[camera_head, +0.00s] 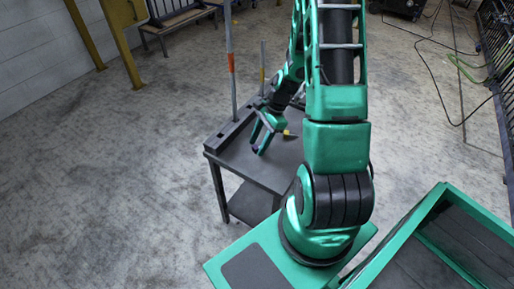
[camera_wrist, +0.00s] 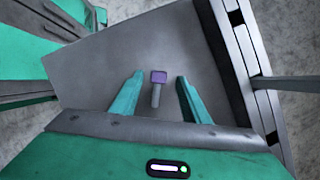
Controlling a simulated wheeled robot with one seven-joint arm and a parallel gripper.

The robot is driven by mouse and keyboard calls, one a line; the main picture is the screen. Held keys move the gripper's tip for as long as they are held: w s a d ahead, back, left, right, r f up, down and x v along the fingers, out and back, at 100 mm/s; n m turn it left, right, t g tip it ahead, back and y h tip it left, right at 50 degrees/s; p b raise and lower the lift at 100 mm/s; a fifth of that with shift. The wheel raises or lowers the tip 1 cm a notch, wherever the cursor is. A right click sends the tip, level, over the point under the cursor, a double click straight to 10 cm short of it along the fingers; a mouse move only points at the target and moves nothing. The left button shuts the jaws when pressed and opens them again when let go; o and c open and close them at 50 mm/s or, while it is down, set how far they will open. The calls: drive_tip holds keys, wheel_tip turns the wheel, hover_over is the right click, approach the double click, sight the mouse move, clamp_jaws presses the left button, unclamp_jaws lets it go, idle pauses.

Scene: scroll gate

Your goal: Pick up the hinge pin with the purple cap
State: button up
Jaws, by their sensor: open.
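The hinge pin with the purple cap (camera_wrist: 157,87) shows in the wrist view, a grey shaft with a boxy purple cap. It appears over the bare grey table top (camera_wrist: 110,60), between my gripper's two fingers. My gripper (camera_wrist: 159,77) is open, with a gap on each side of the pin and neither finger seen touching it. How far the fingertips are above the pin is hard to tell. In the head view my gripper (camera_head: 259,149) hangs over the small dark table (camera_head: 280,170); the purple cap cannot be made out there.
A dark slotted rail (camera_head: 232,130) runs along the table's left edge. A tall post with an orange band (camera_head: 231,62) and a shorter rod with a yellow band (camera_head: 262,75) stand there. A small yellow thing (camera_head: 286,132) shows beside my gripper. Concrete floor (camera_head: 110,180) is open to the left.

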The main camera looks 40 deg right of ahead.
clamp_jaws()
drive_tip(key=shift+r, duration=0.1)
